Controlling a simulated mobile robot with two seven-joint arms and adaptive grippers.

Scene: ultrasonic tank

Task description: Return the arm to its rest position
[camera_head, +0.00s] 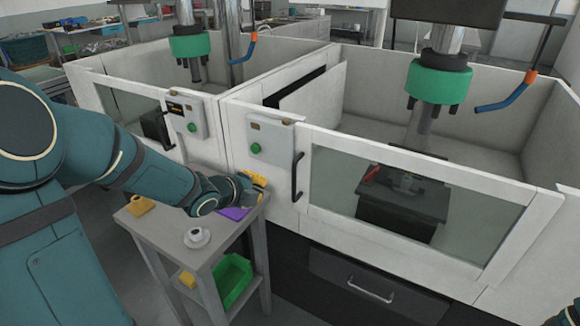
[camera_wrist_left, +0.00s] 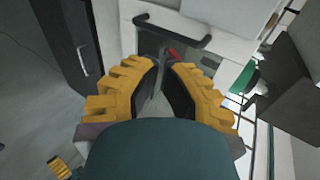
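My left arm reaches in from the left in the head view. Its yellow-fingered left gripper (camera_head: 254,179) is over the far right part of the small grey side table, close to the white machine front. In the left wrist view the left gripper (camera_wrist_left: 163,68) has its two ribbed yellow fingers apart, with dark inner pads and nothing seen held between them. Beyond the fingertips are a dark door handle (camera_wrist_left: 172,40) and a small red thing (camera_wrist_left: 172,54). My right gripper is out of view.
The side table (camera_head: 165,246) carries a yellow block (camera_head: 140,205), a white round piece (camera_head: 197,238) and a purple item (camera_head: 235,213). A green bin (camera_head: 233,279) sits below. The white enclosure (camera_head: 232,140) with handles stands just beyond the gripper.

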